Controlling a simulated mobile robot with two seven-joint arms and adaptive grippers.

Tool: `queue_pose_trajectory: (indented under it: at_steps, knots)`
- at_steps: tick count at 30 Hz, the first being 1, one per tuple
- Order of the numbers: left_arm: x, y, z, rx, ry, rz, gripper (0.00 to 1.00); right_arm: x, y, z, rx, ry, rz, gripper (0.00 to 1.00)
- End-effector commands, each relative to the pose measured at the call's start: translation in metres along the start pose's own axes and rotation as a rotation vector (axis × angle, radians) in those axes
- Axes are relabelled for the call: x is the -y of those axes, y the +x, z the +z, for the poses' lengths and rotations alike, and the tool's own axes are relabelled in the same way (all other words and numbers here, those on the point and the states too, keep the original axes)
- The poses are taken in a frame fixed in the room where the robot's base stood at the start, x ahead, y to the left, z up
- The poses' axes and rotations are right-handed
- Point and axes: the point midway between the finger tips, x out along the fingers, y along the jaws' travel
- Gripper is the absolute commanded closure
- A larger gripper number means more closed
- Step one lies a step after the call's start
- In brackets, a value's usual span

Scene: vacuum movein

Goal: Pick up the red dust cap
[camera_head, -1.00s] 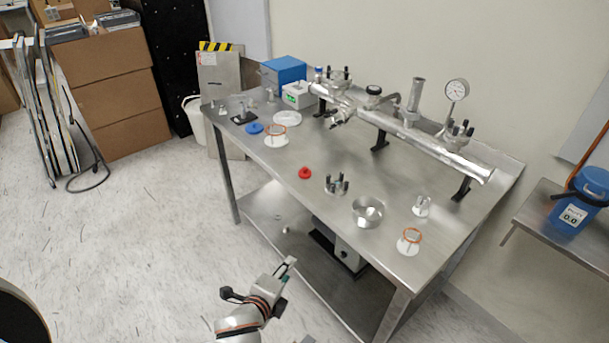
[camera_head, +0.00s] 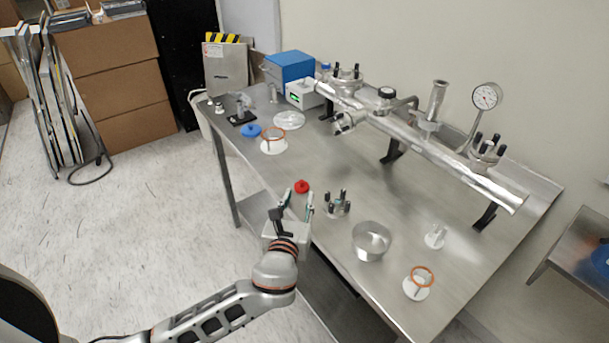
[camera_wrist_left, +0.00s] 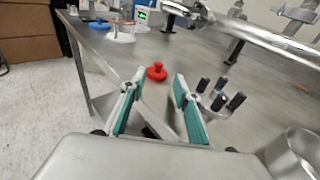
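The red dust cap (camera_head: 302,186) lies on the steel table (camera_head: 330,240) near its front edge. It also shows in the left wrist view (camera_wrist_left: 157,72), ahead of and between the fingers. My left gripper (camera_head: 297,200) is open and empty at the table's front edge, its fingers pointing at the cap with a gap between. In the left wrist view the left gripper (camera_wrist_left: 158,88) has its two green-padded fingers spread apart. My right gripper is not in view.
A clamp part with black-tipped studs (camera_head: 337,203) stands just right of the cap. A steel bowl (camera_head: 371,241) is farther right. A blue cap (camera_head: 251,131) and an orange ring on a white stand (camera_head: 272,142) are to the left. A long metal manifold (camera_head: 420,140) runs along the back.

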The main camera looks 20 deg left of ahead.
Motion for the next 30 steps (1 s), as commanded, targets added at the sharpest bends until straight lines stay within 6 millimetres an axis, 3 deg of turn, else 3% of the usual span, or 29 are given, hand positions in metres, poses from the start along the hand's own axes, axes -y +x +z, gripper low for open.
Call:
queue_pose_trajectory:
  at_steps: [9,19,29,30]
  knots:
    - [-0.001,0.029,0.001,0.000,-0.001,0.000,0.68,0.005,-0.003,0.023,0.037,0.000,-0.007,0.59]
    - [-0.004,0.071,0.003,-0.001,-0.002,0.000,0.68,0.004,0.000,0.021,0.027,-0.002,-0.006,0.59]
    - [-0.004,0.077,0.003,-0.002,-0.003,-0.001,0.68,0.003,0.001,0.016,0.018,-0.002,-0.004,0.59]
    - [-0.004,0.077,0.003,-0.002,-0.003,-0.001,0.79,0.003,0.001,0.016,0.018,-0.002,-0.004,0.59]
